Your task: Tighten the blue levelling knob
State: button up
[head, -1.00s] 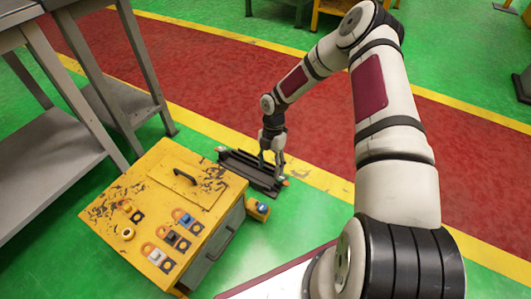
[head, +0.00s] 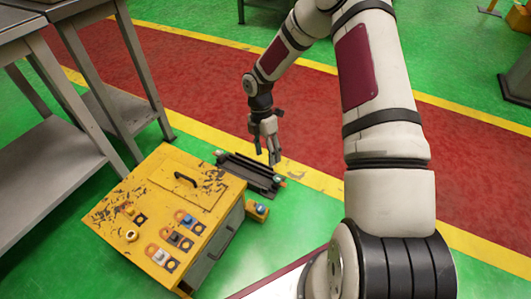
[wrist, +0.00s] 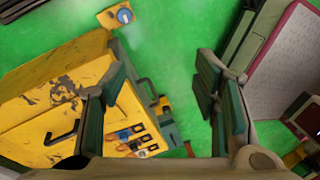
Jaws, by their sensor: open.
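The blue levelling knob (head: 260,209) sits on a small yellow block (head: 252,217) low beside the right side of the yellow cabinet. In the wrist view the blue knob (wrist: 124,16) shows near the top edge, on its yellow plate (wrist: 107,20). My gripper (head: 267,157) points down, above and beyond the block, near the dark tray. Its fingers (wrist: 160,85) are apart with nothing between them, and the knob lies outside them.
The yellow cabinet (head: 155,195) carries a black handle and several coloured switches on top. A long dark tray (head: 240,168) lies on the floor behind it. A grey table (head: 45,155) stands at left. Green floor right of the block is clear.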

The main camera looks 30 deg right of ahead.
jog(key=shift+o, duration=0.2)
jog(key=n+y+b, duration=0.2)
jog(key=n+b, duration=0.1)
send_over(261, 207)
jog(key=w+d, duration=0.3)
notch_tip(261, 207, down, 14)
notch_tip(261, 207, down, 8)
jog(key=d+y+b, duration=0.1)
jog(key=d+y, duration=0.1)
jog(key=shift+n, duration=0.3)
jog(key=b+x, duration=0.1)
jog(key=x, duration=0.3)
jog(key=b+x, duration=0.2)
jog(key=x, duration=0.3)
jog(key=w+b+x, duration=0.1)
jog(key=x, duration=0.3)
jog(key=shift+s+f+b, duration=0.1)
jog(key=shift+f+b, duration=0.25)
jog(key=shift+f, duration=0.15)
jog(key=shift+t+h, duration=0.3)
jog(key=c, duration=1.2)
